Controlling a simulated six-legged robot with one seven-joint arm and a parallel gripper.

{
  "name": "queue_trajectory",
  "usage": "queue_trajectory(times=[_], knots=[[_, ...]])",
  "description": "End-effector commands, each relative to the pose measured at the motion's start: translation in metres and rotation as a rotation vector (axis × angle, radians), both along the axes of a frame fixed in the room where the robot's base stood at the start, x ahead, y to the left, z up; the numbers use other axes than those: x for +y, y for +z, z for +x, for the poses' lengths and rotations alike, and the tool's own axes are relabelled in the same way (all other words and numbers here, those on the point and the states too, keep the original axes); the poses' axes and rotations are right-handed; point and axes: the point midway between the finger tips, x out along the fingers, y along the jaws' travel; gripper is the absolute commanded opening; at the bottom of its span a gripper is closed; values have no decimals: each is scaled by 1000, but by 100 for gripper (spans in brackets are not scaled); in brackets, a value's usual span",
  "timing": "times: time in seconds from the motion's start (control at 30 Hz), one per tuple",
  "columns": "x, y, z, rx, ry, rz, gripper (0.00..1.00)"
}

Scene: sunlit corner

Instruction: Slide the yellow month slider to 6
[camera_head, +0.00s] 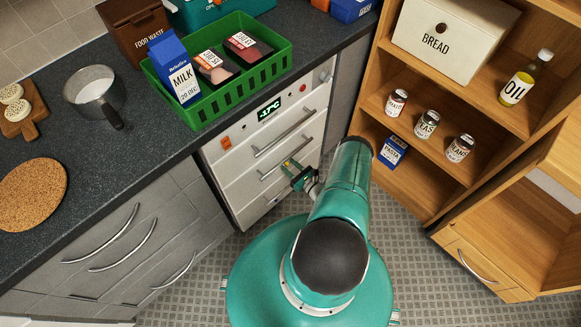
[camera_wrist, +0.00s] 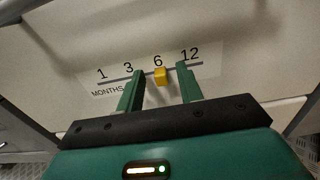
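The yellow month slider (camera_wrist: 160,76) sits on a thin dark track directly below the number 6 in the wrist view. The scale panel (camera_wrist: 112,78) carries 1, 3, 6 and 12 and the word MONTHS. My gripper (camera_wrist: 160,70) is open, with one green finger on each side of the slider. Gaps show between the slider and both fingers, so it does not look gripped. In the head view my gripper (camera_head: 298,172) is close to the white drawer front (camera_head: 246,187), and the slider is too small to make out surely.
A green crate (camera_head: 205,118) with a milk carton and two packs stands on the dark counter above the drawers. Drawer handles (camera_head: 283,132) stick out near my gripper. A wooden shelf (camera_head: 420,165) with cans is to the right. The tiled floor (camera_head: 411,240) between is free.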

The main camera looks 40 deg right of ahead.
Motion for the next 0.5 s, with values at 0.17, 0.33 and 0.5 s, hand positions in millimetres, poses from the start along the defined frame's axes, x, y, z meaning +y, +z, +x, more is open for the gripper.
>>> queue_trajectory(times=[0.17, 0.33, 0.5], knots=[[-2, 0, -15, 2, -3, 0, 36], [-3, 0, -49, 2, -5, 2, 36], [-3, 0, -87, 2, -4, 1, 36]])
